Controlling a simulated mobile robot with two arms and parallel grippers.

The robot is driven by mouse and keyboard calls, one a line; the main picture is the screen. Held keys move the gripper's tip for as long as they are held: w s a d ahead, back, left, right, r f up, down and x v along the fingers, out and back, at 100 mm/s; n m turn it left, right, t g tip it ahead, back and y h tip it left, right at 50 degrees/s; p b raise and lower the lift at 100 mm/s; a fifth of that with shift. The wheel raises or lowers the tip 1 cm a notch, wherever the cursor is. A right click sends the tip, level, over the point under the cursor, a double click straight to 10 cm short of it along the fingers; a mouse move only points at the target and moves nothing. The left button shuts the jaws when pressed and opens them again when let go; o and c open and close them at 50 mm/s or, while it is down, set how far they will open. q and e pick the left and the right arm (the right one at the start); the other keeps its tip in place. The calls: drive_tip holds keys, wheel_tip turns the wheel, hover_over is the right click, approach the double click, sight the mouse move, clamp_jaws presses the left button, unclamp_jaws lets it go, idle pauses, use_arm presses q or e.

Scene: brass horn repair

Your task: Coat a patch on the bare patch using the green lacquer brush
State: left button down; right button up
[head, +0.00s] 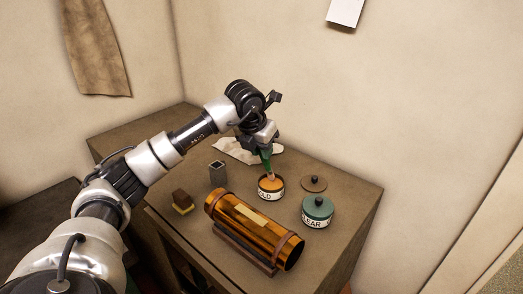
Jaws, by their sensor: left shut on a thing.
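My left gripper (261,143) is shut on the green lacquer brush (265,157) and holds it upright. The brush's lower end is at the open lacquer tin (269,190), whose label reads partly "OLD"; whether the tip touches the lacquer I cannot tell. A brass tube (235,219) lies in a dark cradle (240,247) at the table's front. A pale bare patch (252,214) shows along the top of the tube. The right gripper is not in view.
A closed green-lidded tin marked "CLEAR" (317,212) stands at the right. A brown lid (313,184) lies behind it. A small grey open box (217,172) and a brown and yellow block (182,203) stand at the left. A pale cloth (236,150) lies at the back.

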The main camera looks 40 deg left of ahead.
use_arm(q)
drive_tip(key=shift+r+p, duration=1.65)
drive_tip(key=shift+r, duration=1.1)
drive_tip(key=shift+f, duration=0.1)
